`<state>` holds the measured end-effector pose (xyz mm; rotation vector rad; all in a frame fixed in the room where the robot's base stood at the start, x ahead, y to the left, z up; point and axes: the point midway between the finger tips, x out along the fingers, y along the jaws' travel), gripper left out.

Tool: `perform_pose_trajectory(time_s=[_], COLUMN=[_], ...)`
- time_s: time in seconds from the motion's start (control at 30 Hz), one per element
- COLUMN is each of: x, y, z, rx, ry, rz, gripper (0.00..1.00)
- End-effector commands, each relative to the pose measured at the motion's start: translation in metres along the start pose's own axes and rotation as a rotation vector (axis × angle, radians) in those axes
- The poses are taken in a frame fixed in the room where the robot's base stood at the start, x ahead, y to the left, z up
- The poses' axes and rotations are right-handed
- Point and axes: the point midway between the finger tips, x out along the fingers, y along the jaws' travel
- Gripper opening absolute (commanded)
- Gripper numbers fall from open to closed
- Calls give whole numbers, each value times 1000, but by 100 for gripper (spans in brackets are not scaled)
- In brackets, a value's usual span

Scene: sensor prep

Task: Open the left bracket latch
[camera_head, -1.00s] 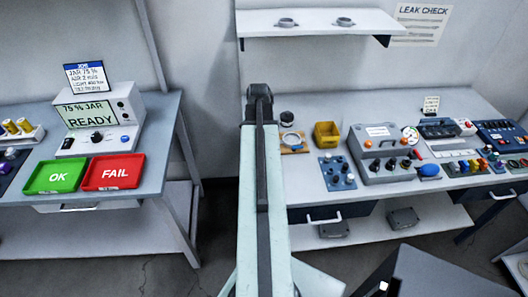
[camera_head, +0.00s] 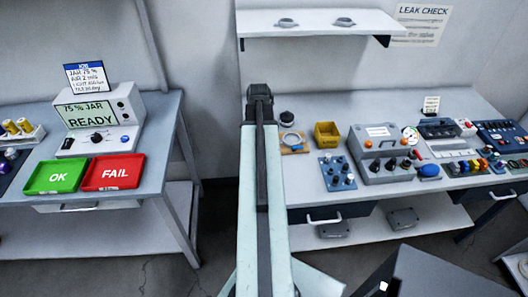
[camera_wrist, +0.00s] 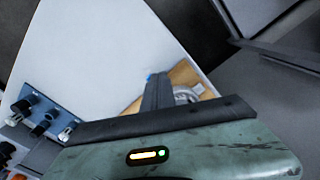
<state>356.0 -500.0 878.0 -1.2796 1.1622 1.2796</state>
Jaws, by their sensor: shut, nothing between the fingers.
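A wooden board (camera_head: 302,149) with a round grey ring fitting (camera_head: 291,138) lies at the left end of the right-hand bench, just right of my raised arm. In the wrist view, the wooden board (camera_wrist: 184,74) and part of the grey fitting (camera_wrist: 187,95) show behind my gripper (camera_wrist: 157,82). The dark fingers are shut and empty, and they overlap the board in the picture; I cannot tell whether they touch it. A small blue part shows beside the fingertips. No left bracket latch can be clearly made out. My gripper is not discernible in the head view.
A yellow bin (camera_head: 327,134), a blue knob panel (camera_head: 338,173) and a grey control box (camera_head: 382,153) stand to the right of the board. A shelf (camera_head: 318,24) hangs above. The left table (camera_head: 160,150) holds green and red trays.

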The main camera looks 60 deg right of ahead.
Motion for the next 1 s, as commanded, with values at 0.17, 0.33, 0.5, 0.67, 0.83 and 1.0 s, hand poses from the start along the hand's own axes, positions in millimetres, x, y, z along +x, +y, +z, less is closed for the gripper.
perform_pose_trajectory(time_s=[0.17, 0.33, 0.5, 0.67, 0.83, 1.0], x=[0, 0, 3, 6, 10, 13], y=[0, 0, 0, 0, 0, 0], z=[0, 0, 0, 0, 0, 0], rx=[0, 0, 0, 0, 0, 0], ry=[0, 0, 0, 0, 0, 0], rz=[0, 0, 0, 0, 0, 0], gripper=[0, 0, 0, 0, 0, 0])
